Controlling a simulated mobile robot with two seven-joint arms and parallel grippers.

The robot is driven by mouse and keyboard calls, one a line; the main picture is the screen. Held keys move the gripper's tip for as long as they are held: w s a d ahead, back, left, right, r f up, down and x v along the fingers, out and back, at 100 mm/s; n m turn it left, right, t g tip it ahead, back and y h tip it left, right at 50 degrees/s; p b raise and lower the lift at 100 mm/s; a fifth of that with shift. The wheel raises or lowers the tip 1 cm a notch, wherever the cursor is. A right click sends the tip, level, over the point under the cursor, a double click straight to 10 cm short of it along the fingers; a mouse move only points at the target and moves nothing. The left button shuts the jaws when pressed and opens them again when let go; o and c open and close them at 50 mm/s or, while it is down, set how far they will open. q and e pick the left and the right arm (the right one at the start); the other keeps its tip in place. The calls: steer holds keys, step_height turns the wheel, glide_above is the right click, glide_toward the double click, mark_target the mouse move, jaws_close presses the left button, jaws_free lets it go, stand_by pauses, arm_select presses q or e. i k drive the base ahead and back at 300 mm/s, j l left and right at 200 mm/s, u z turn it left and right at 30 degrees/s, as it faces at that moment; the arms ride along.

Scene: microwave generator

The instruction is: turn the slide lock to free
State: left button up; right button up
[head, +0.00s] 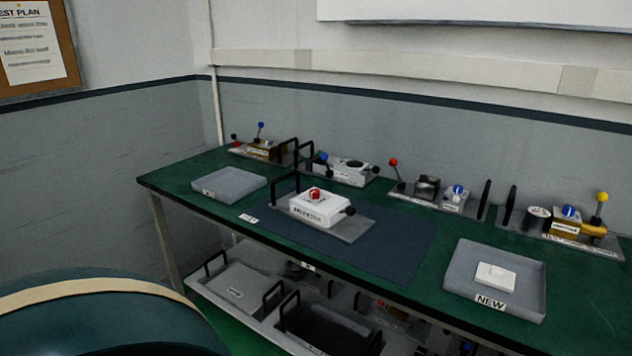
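A white block (319,208) with a red knob (315,194) on top sits on a grey plate (352,229) on the dark mat at the middle of the bench. A black handle (284,186) stands at the plate's left end, and a black ball knob (350,210) is at the block's right side. The lettering on the block is too small to read surely. I cannot tell which part is the slide lock, or its setting. Neither of my grippers is in view.
The green bench (400,284) has several lever fixtures along its back, including one with a yellow ball (602,197). A grey tray (228,185) is at left. A tray marked NEW (530,275) holds a white piece (495,276) at right. A lower shelf (205,287) holds handled plates.

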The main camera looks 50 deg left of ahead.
mark_target(315, 194)
steer(key=j+z, duration=0.15)
steer(key=j, duration=2)
steer(key=i, duration=0.05)
